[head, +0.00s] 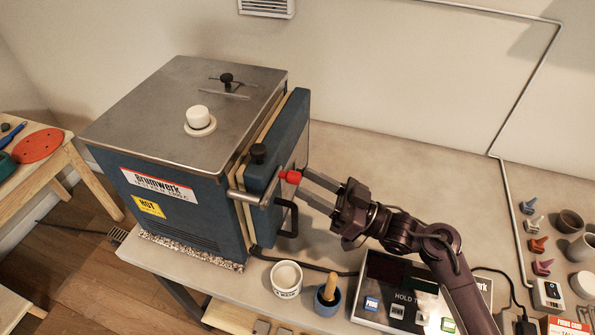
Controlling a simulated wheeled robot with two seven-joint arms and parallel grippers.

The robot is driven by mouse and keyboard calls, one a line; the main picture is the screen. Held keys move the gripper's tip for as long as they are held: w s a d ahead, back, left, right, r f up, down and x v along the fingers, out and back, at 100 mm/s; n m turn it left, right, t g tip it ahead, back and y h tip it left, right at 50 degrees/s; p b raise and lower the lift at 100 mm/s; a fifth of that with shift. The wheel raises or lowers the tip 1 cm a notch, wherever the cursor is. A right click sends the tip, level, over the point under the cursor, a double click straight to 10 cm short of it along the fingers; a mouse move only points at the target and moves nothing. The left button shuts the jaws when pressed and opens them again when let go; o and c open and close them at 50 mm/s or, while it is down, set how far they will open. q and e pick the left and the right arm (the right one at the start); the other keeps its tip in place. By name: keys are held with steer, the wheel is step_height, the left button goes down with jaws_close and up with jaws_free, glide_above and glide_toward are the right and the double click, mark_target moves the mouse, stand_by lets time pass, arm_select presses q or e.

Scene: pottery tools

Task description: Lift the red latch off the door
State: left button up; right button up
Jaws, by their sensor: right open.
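The red latch (291,176) is a small red piece at the end of a metal bar (263,196) on the front of the blue kiln door (291,128). My right gripper (309,187) reaches in from the right with its fingers at the latch. It is open; whether a finger touches the latch I cannot tell. The door looks shut or nearly shut against the kiln (178,190). A black door handle (289,218) sits just below the latch. My left gripper is out of view.
A white cup (286,280) and a blue pot (327,298) stand on the bench below the door. A control box (398,300) with buttons lies under my right arm. The bench behind my arm is clear.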

mark_target(297, 178)
steer(key=p+x, duration=0.1)
steer(key=x, duration=0.2)
steer(key=shift+w+a+r, duration=0.1)
steer(key=shift+w+a, duration=0.15)
steer(key=shift+a, duration=0.05)
steer(key=shift+s, duration=0.1)
jaws_close()
